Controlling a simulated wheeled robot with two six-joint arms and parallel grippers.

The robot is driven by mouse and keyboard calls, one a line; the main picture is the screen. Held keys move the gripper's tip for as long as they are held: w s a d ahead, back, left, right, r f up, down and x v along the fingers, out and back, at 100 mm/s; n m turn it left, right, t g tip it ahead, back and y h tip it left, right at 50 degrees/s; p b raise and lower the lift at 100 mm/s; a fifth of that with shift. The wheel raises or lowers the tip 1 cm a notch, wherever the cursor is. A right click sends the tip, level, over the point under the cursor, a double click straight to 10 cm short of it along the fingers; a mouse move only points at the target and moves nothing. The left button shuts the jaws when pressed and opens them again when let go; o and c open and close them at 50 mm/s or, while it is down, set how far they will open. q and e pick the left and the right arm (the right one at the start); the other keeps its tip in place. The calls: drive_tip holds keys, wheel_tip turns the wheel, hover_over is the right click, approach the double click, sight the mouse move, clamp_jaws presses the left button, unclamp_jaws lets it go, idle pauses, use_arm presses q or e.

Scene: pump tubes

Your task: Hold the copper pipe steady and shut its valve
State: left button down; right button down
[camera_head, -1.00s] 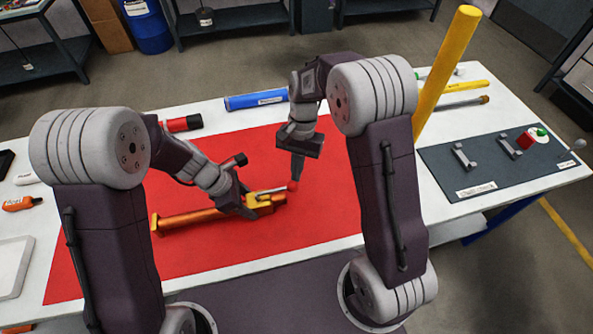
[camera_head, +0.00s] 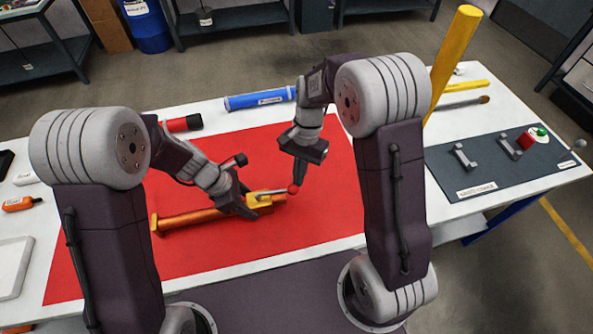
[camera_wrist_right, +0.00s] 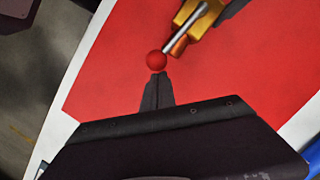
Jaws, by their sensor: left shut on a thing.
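The copper pipe (camera_head: 195,218) lies on the red mat (camera_head: 120,250). Its brass valve body (camera_head: 262,204) is near its right end, and it also shows in the right wrist view (camera_wrist_right: 203,20). A silver lever (camera_head: 272,191) with a red ball knob (camera_head: 293,189) points right, roughly along the pipe. The knob is clear in the right wrist view (camera_wrist_right: 156,60). My left gripper (camera_head: 243,208) is shut on the pipe just left of the valve. My right gripper (camera_head: 298,183) points down with its fingers together, at the knob; I cannot tell whether it touches.
A blue cylinder (camera_head: 260,99) and a red-and-black cylinder (camera_head: 184,124) lie behind the mat. A tall yellow pole (camera_head: 452,62) stands at the right. A dark board (camera_head: 470,177) with brackets lies at the table's right. The mat's front is clear.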

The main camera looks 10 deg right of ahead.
use_arm(q)
drive_tip(key=shift+w, duration=0.1)
use_arm(e)
drive_tip(key=shift+s+m, duration=0.6)
drive_tip(key=shift+s, duration=0.1)
drive_tip(key=s+m, duration=0.3)
drive_tip(key=s+a+m+t+y, duration=0.1)
drive_tip(key=s+m, duration=0.1)
drive_tip(key=shift+s, duration=0.25)
drive_tip(key=s+a, duration=0.4)
drive_tip(key=s, duration=0.1)
drive_tip(key=shift+a, duration=0.4)
drive_tip(key=shift+w, duration=0.15)
drive_tip(key=shift+w+a, duration=0.15)
drive_tip(key=shift+w, duration=0.65)
drive_tip(key=shift+s, duration=0.1)
